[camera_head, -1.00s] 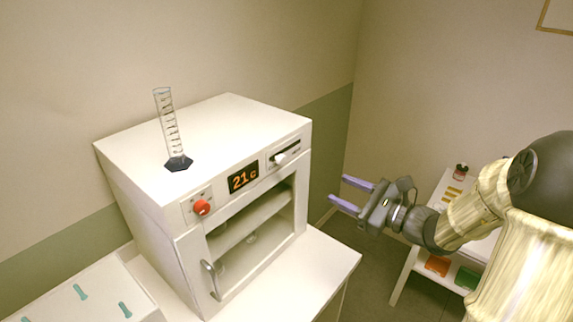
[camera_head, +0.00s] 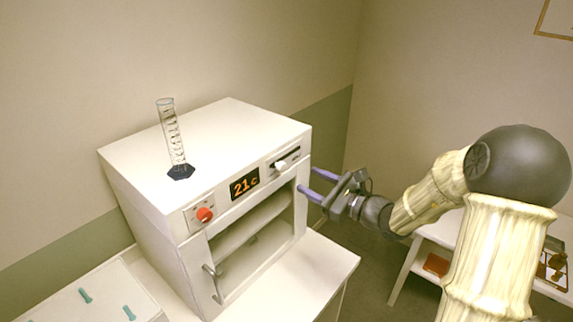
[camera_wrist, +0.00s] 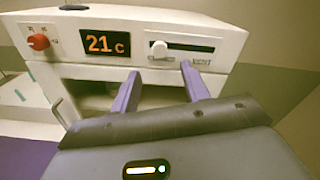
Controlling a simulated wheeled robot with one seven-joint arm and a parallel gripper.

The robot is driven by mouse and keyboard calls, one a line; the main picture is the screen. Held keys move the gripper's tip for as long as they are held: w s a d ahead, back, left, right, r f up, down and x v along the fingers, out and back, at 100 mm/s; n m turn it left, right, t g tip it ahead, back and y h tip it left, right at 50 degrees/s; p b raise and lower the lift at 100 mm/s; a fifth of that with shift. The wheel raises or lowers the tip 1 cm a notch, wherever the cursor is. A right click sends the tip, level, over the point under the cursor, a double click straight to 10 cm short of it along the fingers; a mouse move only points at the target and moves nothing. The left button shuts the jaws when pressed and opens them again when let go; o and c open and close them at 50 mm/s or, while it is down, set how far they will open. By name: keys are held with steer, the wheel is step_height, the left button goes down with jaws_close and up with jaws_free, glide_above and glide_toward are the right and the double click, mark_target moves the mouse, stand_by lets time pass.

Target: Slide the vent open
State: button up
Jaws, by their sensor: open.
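The vent slider is a white knob (camera_head: 281,166) on a dark slot at the upper right of the white oven's (camera_head: 225,135) front panel. In the wrist view the knob (camera_wrist: 159,48) sits at the left end of its slot, above a partly hidden label that seems to read VENT. My gripper (camera_head: 307,183) is open and empty, with two purple fingers pointing at the oven's front, just right of and below the knob. In the wrist view the fingertips (camera_wrist: 160,72) are below the knob and slot, one on each side of the knob, and appear apart from it.
A red dial (camera_head: 205,215) and a display reading 21c (camera_head: 244,184) are on the same panel. A graduated cylinder (camera_head: 174,140) stands on the oven top. The oven door handle (camera_head: 213,284) is at lower left. A side table (camera_head: 408,268) stands at the right.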

mark_target(284, 168)
steer(key=p+x, duration=0.3)
steer(key=x, duration=0.6)
steer(key=shift+d, duration=0.1)
jaws_close()
